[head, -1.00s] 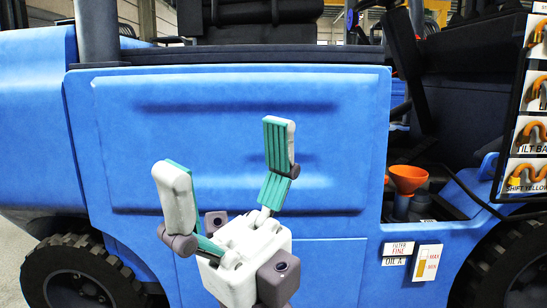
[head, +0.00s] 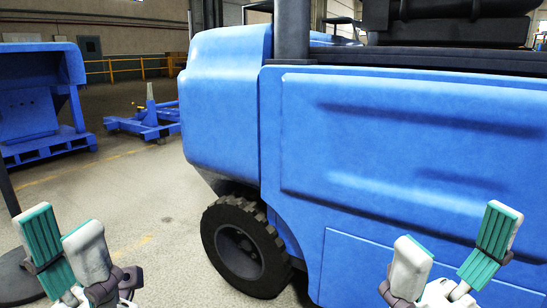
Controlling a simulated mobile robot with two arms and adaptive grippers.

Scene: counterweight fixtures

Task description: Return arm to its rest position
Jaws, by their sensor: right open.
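My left gripper (head: 58,232) is at the lower left corner, with its two white and teal fingers apart and nothing between them. My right gripper (head: 455,230) is at the lower right, in front of the blue vehicle's side panel (head: 390,130). Its fingers are spread wide and empty. Both grippers point upward, and their bases are cut off by the bottom edge. Neither is seen holding anything.
The blue vehicle fills the right, with a black wheel (head: 243,247) at its lower left. A blue machine on a blue pallet (head: 50,146) and a low blue wheeled frame (head: 147,123) stand at the back left. The grey floor between is free.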

